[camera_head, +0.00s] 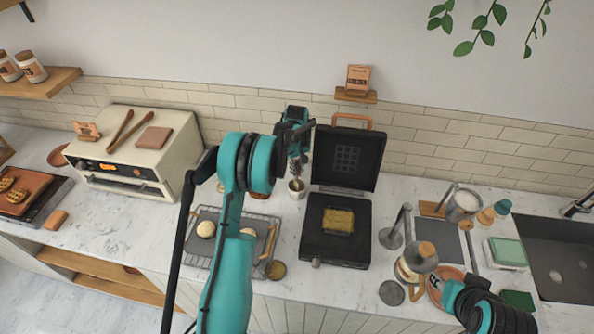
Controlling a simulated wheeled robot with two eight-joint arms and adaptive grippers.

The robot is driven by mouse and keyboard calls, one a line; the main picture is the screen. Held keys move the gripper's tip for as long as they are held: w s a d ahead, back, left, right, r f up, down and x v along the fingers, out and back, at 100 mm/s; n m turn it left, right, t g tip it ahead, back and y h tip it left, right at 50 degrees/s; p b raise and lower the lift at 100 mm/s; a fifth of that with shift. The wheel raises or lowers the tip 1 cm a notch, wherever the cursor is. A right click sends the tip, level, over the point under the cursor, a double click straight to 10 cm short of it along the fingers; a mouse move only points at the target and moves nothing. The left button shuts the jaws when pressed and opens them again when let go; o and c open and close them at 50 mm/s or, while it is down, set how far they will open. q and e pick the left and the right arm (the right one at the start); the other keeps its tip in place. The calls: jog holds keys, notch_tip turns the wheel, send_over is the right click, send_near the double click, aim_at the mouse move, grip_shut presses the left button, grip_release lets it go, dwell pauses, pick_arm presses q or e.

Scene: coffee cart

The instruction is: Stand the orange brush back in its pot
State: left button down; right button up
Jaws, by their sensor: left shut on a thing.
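My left gripper (296,150) points down above a small pale pot (296,187), just left of the open waffle iron. It is shut on a thin upright thing, which I take to be the orange brush; the gripper hides most of it and its colour hardly shows. The lower end of the held thing is at or just above the pot's mouth; I cannot tell whether it is inside. My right gripper (436,284) is low at the right, by an orange plate (447,274); its fingers are too small to read.
The waffle iron (310,241) stands open, its raised lid (347,158) close right of my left gripper. A wire rack (203,261) with round items lies in front. A white oven (150,160) is at left. A jug (418,258), tamper-like tools and a sink (560,265) are at right.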

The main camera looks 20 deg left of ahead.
pick_arm(q)
jog(key=c, duration=1.5)
grip_release()
jog(key=shift+c, duration=0.2)
jog(key=shift+r, duration=0.1)
notch_tip(320, 180, up, 12)
jog(key=shift+f, duration=0.1)
